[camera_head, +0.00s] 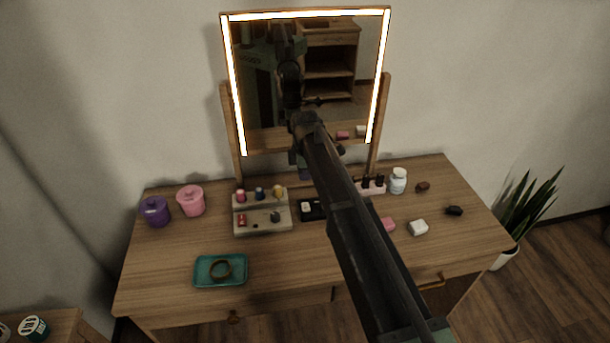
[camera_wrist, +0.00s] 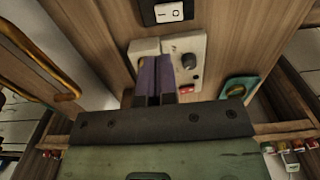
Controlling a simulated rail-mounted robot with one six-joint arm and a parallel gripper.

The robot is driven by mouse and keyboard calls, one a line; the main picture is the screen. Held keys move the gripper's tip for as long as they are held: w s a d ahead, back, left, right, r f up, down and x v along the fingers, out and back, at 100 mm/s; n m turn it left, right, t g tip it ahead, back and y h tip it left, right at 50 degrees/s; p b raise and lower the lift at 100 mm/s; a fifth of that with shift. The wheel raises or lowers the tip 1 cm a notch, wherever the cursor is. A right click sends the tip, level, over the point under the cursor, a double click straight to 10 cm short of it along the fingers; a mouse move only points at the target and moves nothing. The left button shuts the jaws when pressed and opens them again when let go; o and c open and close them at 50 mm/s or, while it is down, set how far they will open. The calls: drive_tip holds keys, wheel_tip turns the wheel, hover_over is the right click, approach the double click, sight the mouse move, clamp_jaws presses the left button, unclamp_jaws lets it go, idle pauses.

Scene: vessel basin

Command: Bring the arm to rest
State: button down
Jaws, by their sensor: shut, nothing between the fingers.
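My arm reaches from the lower right of the head view across the wooden vanity table (camera_head: 300,262) to the front of the lit mirror (camera_head: 265,100). My gripper is at the arm's far end in the head view, but its fingertips are hard to make out there. In the wrist view my gripper (camera_wrist: 154,80) shows its two fingers side by side, shut and empty. They appear in front of the pale stepped organizer (camera_wrist: 198,55). In the head view the organizer (camera_head: 262,229) stands left of my arm with several small items on it.
A purple pot (camera_head: 155,211) and a pink pot (camera_head: 190,200) stand at the left. A teal tray (camera_head: 203,283) holds a ring-shaped item (camera_head: 220,270).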

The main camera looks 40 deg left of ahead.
drive_tip(key=r+p, duration=0.1)
drive_tip(key=r, duration=0.2)
drive_tip(key=shift+w+a+r+p, duration=0.15)
drive_tip(key=shift+a+r+p, duration=0.05)
drive_tip(key=shift+p, duration=0.15)
drive_tip(key=s+d+m, duration=0.3)
drive_tip(key=d+m, duration=0.6)
drive_tip(key=d, duration=1.2)
drive_tip(key=s+d+m, duration=0.4)
drive_tip(key=d+m, duration=0.5)
drive_tip(key=d, duration=1.2)
drive_tip(key=s+d+m, duration=0.3)
drive_tip(key=d+m, duration=0.6)
drive_tip(key=d, duration=1.2)
drive_tip(key=shift+s, duration=0.15)
